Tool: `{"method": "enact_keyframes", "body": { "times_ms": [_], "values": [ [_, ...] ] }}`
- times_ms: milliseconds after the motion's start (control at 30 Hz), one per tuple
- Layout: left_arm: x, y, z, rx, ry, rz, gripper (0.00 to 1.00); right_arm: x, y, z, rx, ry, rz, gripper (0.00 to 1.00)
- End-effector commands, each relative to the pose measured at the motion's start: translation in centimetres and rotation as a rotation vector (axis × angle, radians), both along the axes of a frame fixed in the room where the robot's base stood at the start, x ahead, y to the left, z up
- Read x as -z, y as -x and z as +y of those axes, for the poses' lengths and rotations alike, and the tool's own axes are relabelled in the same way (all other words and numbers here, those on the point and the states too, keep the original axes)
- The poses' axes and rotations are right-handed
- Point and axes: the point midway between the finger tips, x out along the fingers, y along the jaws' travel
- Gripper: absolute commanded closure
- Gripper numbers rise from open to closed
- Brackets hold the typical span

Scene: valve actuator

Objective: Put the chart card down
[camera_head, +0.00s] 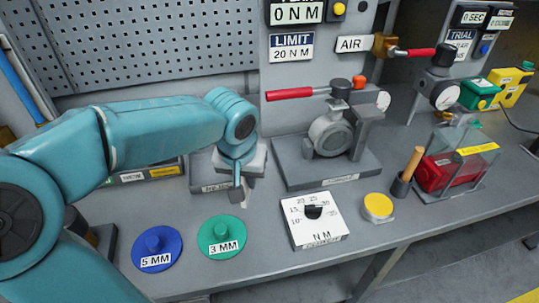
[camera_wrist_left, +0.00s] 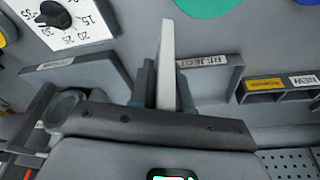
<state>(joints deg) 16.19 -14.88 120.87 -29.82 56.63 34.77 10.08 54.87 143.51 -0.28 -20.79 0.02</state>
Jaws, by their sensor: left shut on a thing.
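The chart card (camera_wrist_left: 167,60) shows edge-on in the left wrist view as a thin pale strip. My left gripper (camera_wrist_left: 166,88) is shut on it, one dark finger on each side. In the head view my left gripper (camera_head: 240,186) points down beside a grey holder (camera_head: 204,187), whose label shows partly. In the wrist view this holder's label (camera_wrist_left: 205,60) reads something like "REJECT". The card's face is turned away, and I cannot tell whether its lower edge touches anything. My right gripper is not in view.
A green 3 MM disc (camera_head: 222,234) and a blue 5 MM disc (camera_head: 157,247) lie in front on the bench. A white N M dial box (camera_head: 316,233) stands right of them. A valve fixture (camera_head: 330,140) with a red lever is behind. A low labelled tray (camera_head: 152,172) is left.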

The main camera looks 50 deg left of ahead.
Motion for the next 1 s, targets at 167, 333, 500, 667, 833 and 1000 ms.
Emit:
{"method": "enact_keyframes", "body": {
  "times_ms": [167,333,500,667,833,1000],
  "values": [
    [-0.2,-4.2,3.5,-0.002,0.002,0.004,1.00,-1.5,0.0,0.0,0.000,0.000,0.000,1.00],
    [-0.3,-7.8,6.2,-0.001,0.001,0.001,1.00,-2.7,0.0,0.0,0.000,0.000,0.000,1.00],
    [-0.2,-10.6,8.4,0.001,0.000,0.001,1.00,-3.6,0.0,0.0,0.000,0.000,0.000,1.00],
    [2.2,-10.6,8.4,0.002,0.002,0.003,1.00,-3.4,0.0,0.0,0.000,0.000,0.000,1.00],
    [3.8,-10.6,8.4,0.003,0.001,0.003,1.00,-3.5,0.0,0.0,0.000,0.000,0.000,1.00],
    [6.5,-10.6,8.4,0.003,0.002,0.004,1.00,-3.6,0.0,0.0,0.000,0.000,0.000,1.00]
  ]
}}
